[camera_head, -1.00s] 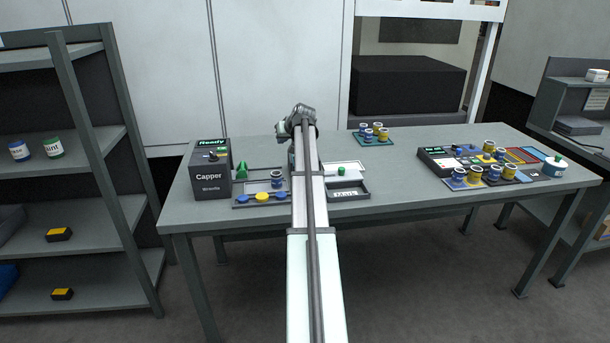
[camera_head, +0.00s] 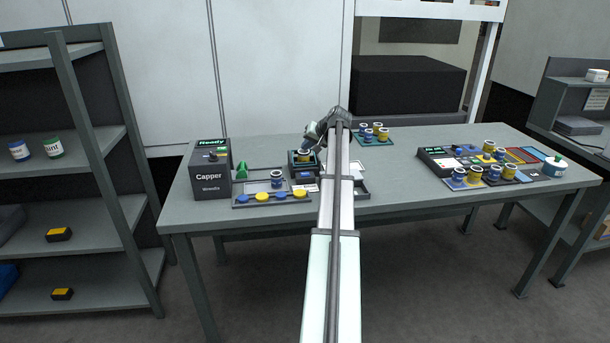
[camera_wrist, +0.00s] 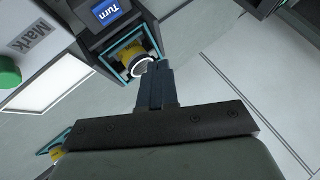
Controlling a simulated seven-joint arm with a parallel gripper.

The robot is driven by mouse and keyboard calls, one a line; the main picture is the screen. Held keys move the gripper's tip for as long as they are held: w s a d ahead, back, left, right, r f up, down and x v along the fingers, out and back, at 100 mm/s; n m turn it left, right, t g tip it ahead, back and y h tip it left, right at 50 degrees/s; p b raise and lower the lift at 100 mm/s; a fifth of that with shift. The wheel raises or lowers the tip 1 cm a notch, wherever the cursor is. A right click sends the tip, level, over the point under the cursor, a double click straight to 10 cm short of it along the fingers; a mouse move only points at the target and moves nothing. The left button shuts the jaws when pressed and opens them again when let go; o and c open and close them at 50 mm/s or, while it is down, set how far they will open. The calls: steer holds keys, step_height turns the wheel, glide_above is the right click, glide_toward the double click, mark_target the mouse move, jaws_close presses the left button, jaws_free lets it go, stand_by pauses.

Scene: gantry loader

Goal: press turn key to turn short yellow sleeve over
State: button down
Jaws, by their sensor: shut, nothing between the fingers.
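The turn key (camera_wrist: 108,12) is a blue pad reading "Turn" on a dark station, at the top of the wrist view. It also shows as a small blue patch in the head view (camera_head: 305,174). A yellow sleeve (camera_wrist: 133,55) with a white rim sits in the station's teal-edged holder beside the key; it shows in the head view (camera_head: 304,155) too. My gripper (camera_wrist: 158,66) is shut and empty. Its fingertips appear close to the sleeve's rim, off to the side of the key; I cannot tell if they touch.
The Capper (camera_head: 209,178) stands at the left, beside a tray with a blue sleeve (camera_head: 277,179) and several blue and yellow caps. A Mark panel (camera_wrist: 35,35) with a green button (camera_wrist: 8,72) adjoins the station. Several sleeves stand behind and at the right. The table's front is clear.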

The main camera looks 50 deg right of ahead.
glide_toward(300, 172)
steer(key=shift+w+d+f, duration=0.2)
steer(key=shift+w+f, duration=0.2)
steer(key=shift+w, duration=0.25)
steer(key=shift+w+d+f, duration=0.25)
steer(key=shift+w+f, duration=0.2)
steer(key=shift+w, duration=0.15)
steer(key=shift+w+d+f, duration=0.2)
steer(key=shift+w+f, duration=0.2)
steer(key=shift+w, duration=0.25)
steer(key=shift+f, duration=0.2)
stand_by(0.7)
steer(key=shift+f, duration=0.25)
